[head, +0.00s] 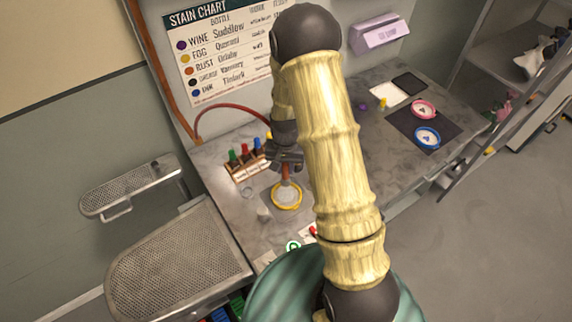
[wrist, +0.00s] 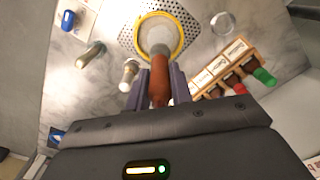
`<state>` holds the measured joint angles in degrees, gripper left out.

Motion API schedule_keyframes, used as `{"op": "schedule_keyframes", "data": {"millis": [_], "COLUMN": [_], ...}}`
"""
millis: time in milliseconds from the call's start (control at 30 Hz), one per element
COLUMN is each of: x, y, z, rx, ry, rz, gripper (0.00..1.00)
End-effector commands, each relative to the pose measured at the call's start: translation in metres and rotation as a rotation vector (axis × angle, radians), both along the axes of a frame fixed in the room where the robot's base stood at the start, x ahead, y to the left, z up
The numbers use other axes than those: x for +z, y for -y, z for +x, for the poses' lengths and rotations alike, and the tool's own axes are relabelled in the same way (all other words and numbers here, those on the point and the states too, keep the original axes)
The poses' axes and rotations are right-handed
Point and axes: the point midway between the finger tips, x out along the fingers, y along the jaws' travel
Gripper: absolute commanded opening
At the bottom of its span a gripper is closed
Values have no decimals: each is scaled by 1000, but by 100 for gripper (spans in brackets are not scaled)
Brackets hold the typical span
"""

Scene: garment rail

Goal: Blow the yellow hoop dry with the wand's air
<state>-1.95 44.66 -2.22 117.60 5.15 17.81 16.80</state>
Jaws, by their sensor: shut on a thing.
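The yellow hoop (head: 286,208) lies around a pale cloth on the worktop. In the wrist view the hoop (wrist: 181,35) rests on a perforated metal plate (wrist: 192,22). My gripper (head: 285,168) is above the hoop's far side. It is shut on the reddish-brown wand (head: 285,174), which also shows between the fingers (wrist: 159,88) in the wrist view (wrist: 159,78). The wand's tip points at the cloth inside the hoop; whether it touches cannot be told. Whether air is blowing cannot be seen.
A wooden rack (wrist: 238,50) of colour-capped bottles stands close beside the wand. Small containers (wrist: 90,55) stand on the other side. A red hose (head: 228,107) arcs behind. Pink (head: 424,109) and blue (head: 427,138) hoops lie on a dark mat at the right.

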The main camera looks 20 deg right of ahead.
Motion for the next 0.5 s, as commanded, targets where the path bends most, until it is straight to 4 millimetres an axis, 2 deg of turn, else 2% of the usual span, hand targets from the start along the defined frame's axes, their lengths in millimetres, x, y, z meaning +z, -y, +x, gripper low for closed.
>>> {"op": "schedule_keyframes", "data": {"millis": [33,200,500], "x": [-9,-25,-39], "y": [1,4,3], "z": [0,0,0], "rx": [-1,-9,-7], "ry": [0,-1,0], "rz": [0,0,0], "gripper": [0,0,0]}}
